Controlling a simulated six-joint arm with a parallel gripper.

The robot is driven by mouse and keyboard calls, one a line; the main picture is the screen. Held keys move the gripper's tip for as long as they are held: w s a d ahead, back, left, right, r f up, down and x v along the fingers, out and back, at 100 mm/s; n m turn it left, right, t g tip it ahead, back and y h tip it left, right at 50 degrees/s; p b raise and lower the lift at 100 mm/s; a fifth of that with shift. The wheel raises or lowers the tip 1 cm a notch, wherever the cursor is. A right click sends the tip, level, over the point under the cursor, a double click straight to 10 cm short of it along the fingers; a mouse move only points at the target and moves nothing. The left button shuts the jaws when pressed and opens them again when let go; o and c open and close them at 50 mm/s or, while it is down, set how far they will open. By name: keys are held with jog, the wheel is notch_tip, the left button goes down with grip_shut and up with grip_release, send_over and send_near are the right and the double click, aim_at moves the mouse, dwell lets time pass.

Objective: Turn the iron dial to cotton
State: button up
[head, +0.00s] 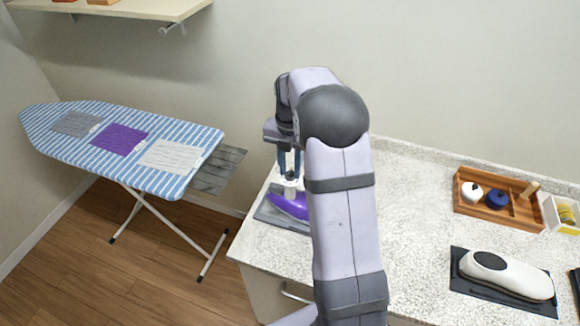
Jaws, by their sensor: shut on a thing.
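A purple iron (287,206) rests on a dark grey pad (268,213) at the left end of the speckled counter, partly hidden behind my arm. My gripper (289,172) points down over the iron, its blue fingers shut on a small light-and-dark part on top of it, which looks like the dial. The dial's markings and pointer are too small and covered to read, so its setting cannot be told.
A striped ironing board (68,150) with grey, purple and white cloths stands at left. On the counter (405,215) are a wooden tray (482,214), a white box (549,213) and a white appliance (515,278) on a dark mat. The counter's middle is clear.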

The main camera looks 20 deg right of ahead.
aim_at(290, 172)
jog(key=o, duration=1.1)
jog(key=shift+c, duration=0.2)
jog(key=shift+r+b, duration=1.4)
jog(key=shift+r, duration=2.3)
